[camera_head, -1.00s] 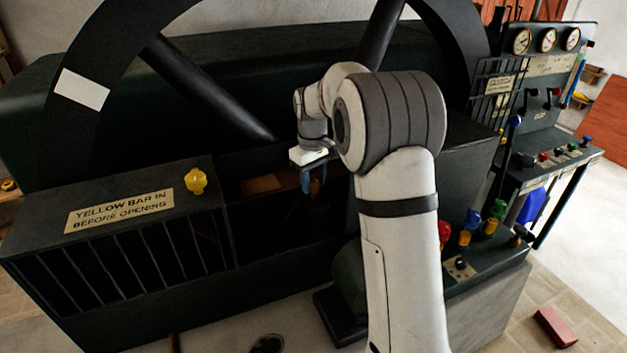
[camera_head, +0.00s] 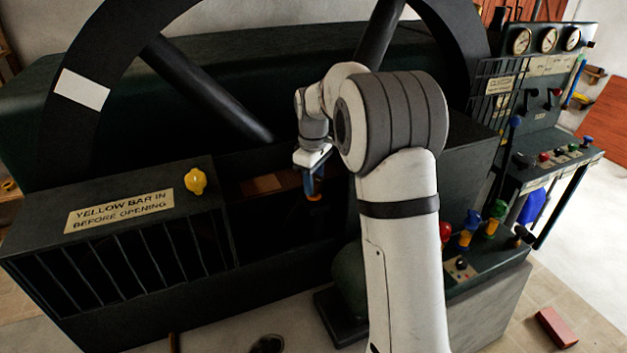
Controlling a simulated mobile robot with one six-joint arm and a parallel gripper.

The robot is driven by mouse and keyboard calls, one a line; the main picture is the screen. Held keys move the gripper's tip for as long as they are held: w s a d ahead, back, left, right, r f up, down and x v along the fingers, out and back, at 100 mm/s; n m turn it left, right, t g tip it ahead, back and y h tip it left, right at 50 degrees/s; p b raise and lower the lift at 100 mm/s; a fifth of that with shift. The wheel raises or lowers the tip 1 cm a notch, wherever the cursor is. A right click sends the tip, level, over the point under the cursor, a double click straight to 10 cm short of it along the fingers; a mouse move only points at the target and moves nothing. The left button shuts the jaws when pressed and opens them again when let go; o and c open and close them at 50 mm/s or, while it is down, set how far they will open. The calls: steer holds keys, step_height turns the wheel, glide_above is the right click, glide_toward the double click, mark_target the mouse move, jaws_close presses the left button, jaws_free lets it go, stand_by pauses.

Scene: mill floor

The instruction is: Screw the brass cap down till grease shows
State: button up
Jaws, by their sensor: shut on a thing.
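My gripper (camera_head: 314,190) points down inside the dark opening of the machine, between the labelled guard box and my arm's thick link. Its blue fingers are shut on a small orange-brown piece at their tips, which looks like the brass cap (camera_head: 314,198). The piece is tiny and mostly covered by the fingers. What lies under it is too dark to make out, and I see no grease.
A dark guard box (camera_head: 60,253) with a yellow knob (camera_head: 196,181) and a "yellow bar in before opening" sign stands left. A large spoked wheel (camera_head: 205,87) rises behind. A control stand (camera_head: 555,140) is at right. A red brick (camera_head: 556,327) lies on the floor.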

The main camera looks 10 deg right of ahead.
steer(key=o, duration=1)
steer(key=shift+r, duration=0.1)
step_height(320, 180, up, 8)
steer(key=shift+f+b, duration=0.15)
steer(key=shift+b, duration=0.35)
steer(key=s+r+m+t, duration=0.2)
steer(key=s+m, duration=0.3)
steer(key=s, duration=1.2)
steer(key=s+f+m, duration=0.1)
steer(key=s+f, duration=0.1)
steer(key=s, duration=0.3)
steer(key=s+f+m, duration=0.2)
steer(key=s, duration=0.3)
steer(key=s+f+m+t, duration=0.1)
steer(key=s+f, duration=0.1)
steer(key=s, duration=0.3)
steer(key=shift+s+d+f+m, duration=0.1)
steer(key=shift+s+d+m, duration=0.05)
steer(key=shift+s+m, duration=0.2)
